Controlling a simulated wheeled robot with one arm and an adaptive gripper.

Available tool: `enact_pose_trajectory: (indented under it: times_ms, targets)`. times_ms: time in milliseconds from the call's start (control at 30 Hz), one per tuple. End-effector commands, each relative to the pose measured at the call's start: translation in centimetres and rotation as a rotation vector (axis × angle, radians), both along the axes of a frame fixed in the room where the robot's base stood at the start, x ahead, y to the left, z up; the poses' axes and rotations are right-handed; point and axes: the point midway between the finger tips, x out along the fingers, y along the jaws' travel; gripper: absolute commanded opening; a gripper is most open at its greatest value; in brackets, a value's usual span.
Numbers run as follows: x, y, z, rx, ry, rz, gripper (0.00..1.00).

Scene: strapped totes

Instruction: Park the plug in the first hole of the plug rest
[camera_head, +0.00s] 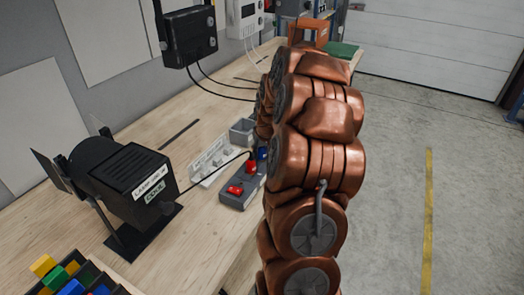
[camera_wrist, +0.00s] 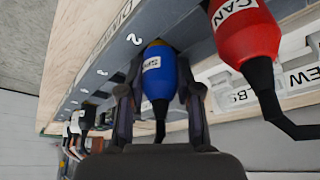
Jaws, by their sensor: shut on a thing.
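In the wrist view, my gripper (camera_wrist: 158,92) is shut on a blue plug (camera_wrist: 160,72) with a white label, one finger on each side. A black cable leaves the plug's near end. Its far end meets a long grey numbered strip (camera_wrist: 112,62) by the number 2; I cannot tell how deep it sits. A red plug (camera_wrist: 245,38) labelled "CAN" is at the same strip, to the right. A white labelled piece (camera_wrist: 291,76) lies beyond; a white strip with holders (camera_head: 210,162) shows in the head view. I cannot confirm which is the plug rest. My arm hides the gripper in the head view.
A black lamp-like unit (camera_head: 137,183) stands on the wooden bench (camera_head: 185,218), with a cable running right. A grey block with red parts (camera_head: 240,188) lies near the bench edge. More plugs (camera_wrist: 85,121) sit along the strip. Coloured blocks (camera_head: 70,287) are at front left.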

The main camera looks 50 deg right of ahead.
Motion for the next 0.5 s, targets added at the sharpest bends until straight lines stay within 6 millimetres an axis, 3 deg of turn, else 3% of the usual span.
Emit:
enact_pose_trajectory:
  times_ms: [267, 500]
  targets:
    - [0.0, 0.0, 0.01, 0.0, 0.0, 0.0, 0.01]
    - [0.02, -0.02, 0.12, 0.0, -0.001, 0.0, 0.0]
